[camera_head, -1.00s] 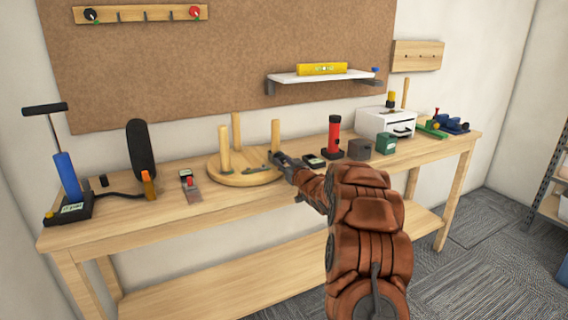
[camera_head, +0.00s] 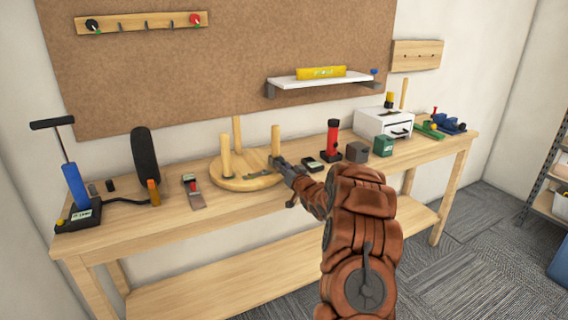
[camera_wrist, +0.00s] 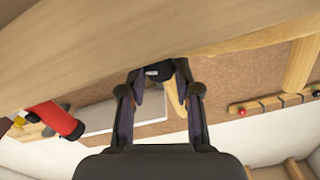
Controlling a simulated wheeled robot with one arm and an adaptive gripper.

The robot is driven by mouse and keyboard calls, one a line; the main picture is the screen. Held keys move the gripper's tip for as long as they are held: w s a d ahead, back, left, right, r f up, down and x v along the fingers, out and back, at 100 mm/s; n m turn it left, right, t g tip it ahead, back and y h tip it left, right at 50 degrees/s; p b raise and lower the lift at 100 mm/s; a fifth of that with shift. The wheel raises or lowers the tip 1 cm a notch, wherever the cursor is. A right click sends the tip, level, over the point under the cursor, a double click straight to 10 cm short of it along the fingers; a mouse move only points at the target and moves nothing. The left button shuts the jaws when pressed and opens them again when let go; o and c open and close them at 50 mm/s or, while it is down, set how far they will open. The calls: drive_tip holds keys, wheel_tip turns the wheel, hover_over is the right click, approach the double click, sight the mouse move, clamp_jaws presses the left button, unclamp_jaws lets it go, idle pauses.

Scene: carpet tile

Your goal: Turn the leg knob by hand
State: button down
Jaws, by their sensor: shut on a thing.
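The round wooden piece (camera_head: 216,180) lies on the bench with several upright legs (camera_head: 226,158). Dark metal parts lie on its top. My gripper (camera_head: 274,163) is at its right edge, by the right leg, reaching in from the right. In the wrist view, which is upside down, my gripper (camera_wrist: 157,76) is shut on a small black part (camera_wrist: 155,71) with a pale mark, apparently the leg knob. The fingers hide its sides. A wooden leg shows at the right (camera_wrist: 300,62). In the head view the knob is hidden by my gripper.
A small black device (camera_head: 313,164), a red torch (camera_head: 333,137) and dark and green boxes (camera_head: 384,146) stand right of my gripper. A red-handled tool (camera_head: 193,190), a black padded piece (camera_head: 145,153) and a blue pump (camera_head: 76,185) stand left. The bench front is mostly clear.

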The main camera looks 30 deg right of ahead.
drive_tip(key=c, duration=0.8)
unclamp_jaws()
drive_tip(key=shift+s, duration=0.1)
drive_tip(key=shift+s+a, duration=0.15)
drive_tip(key=shift+s, duration=1.8)
drive_tip(key=shift+s+a, duration=0.2)
drive_tip(key=shift+s, duration=1.8)
drive_tip(key=shift+s+a, duration=0.15)
drive_tip(key=shift+s, duration=1.8)
